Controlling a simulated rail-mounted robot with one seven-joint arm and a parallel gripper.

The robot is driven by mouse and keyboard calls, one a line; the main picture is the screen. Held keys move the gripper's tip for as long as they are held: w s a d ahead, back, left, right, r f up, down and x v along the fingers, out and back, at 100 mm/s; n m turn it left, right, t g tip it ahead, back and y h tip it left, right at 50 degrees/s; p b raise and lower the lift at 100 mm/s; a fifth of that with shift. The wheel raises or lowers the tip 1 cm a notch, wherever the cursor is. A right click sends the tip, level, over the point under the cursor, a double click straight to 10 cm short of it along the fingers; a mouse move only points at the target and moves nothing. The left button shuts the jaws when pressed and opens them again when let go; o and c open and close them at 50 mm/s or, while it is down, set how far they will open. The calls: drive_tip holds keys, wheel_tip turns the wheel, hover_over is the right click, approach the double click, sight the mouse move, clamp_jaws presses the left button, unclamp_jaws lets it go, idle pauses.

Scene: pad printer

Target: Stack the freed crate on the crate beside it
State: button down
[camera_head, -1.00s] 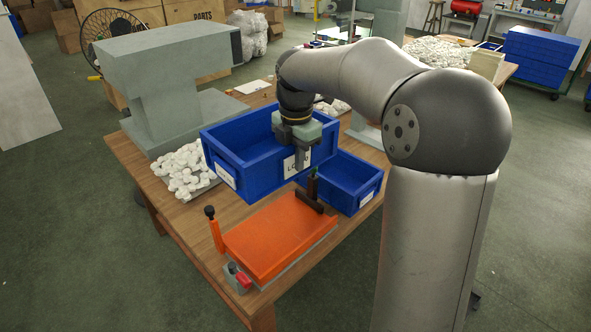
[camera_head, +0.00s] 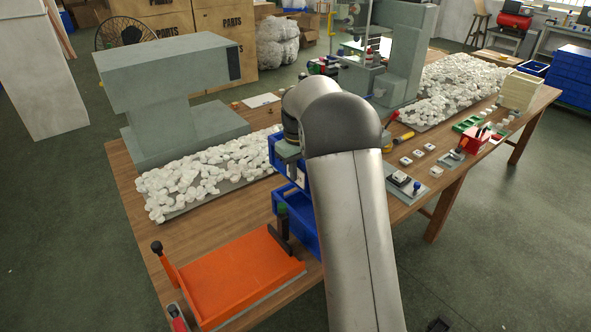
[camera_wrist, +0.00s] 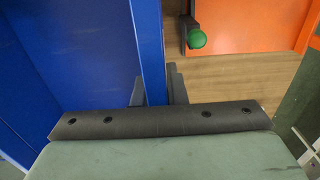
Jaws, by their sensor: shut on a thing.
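The held blue crate (camera_head: 275,150) is mostly hidden behind my arm in the head view. Its inside (camera_wrist: 85,55) fills the left of the wrist view. My gripper (camera_wrist: 158,92) is shut on one side wall of this crate, a finger on each side of it. The gripper body also shows in the head view (camera_head: 288,152), beside the arm. A second blue crate (camera_head: 305,238) stands on the table below the held one, partly covered by my arm. I cannot tell whether the two crates touch or line up.
An orange-topped fixture (camera_head: 235,275) with a green knob (camera_wrist: 196,38) is close by, in front of the crates. A tray of white parts (camera_head: 205,180) lies left of them. Small parts and fixtures (camera_head: 408,185) lie to the right. A grey machine (camera_head: 170,90) stands behind.

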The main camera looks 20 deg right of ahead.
sight(297, 185)
drive_tip(key=shift+r, duration=0.1)
drive_tip(key=shift+f+b, duration=2.7)
drive_tip(key=shift+f, duration=2.05)
drive_tip(key=shift+f+b, duration=0.75)
drive_tip(key=shift+f, duration=0.5)
drive_tip(key=c, duration=1.4)
unclamp_jaws()
drive_tip(key=shift+r+p, duration=2.6)
drive_tip(key=shift+r, duration=1.1)
drive_tip(key=shift+r, duration=0.1)
